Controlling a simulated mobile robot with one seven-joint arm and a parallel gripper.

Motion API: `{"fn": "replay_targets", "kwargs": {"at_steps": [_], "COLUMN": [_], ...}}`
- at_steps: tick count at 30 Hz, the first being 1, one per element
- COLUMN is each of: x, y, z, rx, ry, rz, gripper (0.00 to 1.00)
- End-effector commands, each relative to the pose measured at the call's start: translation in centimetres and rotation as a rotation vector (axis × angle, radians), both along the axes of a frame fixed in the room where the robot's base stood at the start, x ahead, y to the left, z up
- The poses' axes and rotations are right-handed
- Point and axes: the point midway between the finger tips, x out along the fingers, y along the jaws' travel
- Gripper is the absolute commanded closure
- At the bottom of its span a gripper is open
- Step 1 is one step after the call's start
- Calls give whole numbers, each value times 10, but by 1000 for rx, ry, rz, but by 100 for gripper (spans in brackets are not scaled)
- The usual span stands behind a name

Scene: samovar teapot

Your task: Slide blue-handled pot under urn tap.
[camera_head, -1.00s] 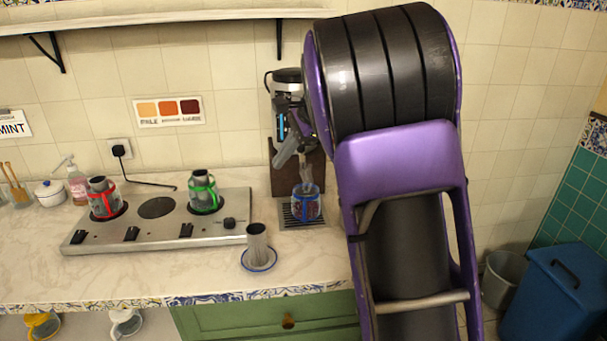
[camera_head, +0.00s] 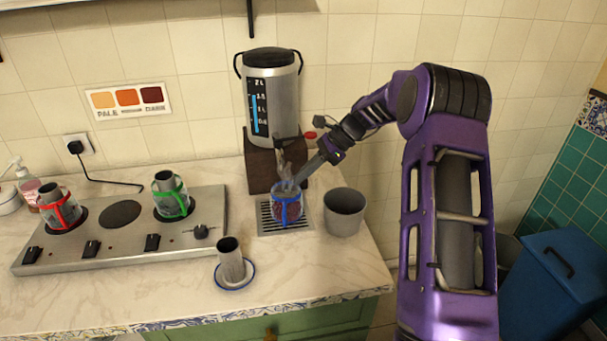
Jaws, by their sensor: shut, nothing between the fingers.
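The urn (camera_head: 272,92) is a silver cylinder with a black lid, standing on a dark brown base (camera_head: 262,172) against the wall. Its tap is low on the front, partly confused with my gripper. The blue-handled pot (camera_head: 287,210) stands upright on the drip tray (camera_head: 268,228) in front of the base, below the tap area. Its blue band and handle face the camera. My gripper (camera_head: 296,182) reaches in from the right, shut and empty, with its tip close to the pot's top. I cannot tell whether they touch.
A grey bin-like cup (camera_head: 345,212) stands right of the drip tray. A metal cup on a blue-rimmed saucer (camera_head: 233,275) stands in front left. The hotplate (camera_head: 120,240) holds a red-handled pot (camera_head: 60,208) and a green-handled pot (camera_head: 171,195). Front-right counter is clear.

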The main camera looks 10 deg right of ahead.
Motion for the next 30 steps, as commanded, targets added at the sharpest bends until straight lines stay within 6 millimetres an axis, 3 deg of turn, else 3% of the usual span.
{"fn": "replay_targets", "kwargs": {"at_steps": [6, 12, 26, 30], "x": [-1, -1, -1, -2], "y": [30, 46, 51, 66], "z": [-31, -46, -49, -47], "rx": [1, 0, -1, 0], "ry": [3, 0, -1, 1], "rz": [3, 1, 1, 3], "gripper": [100, 100, 100, 100]}}
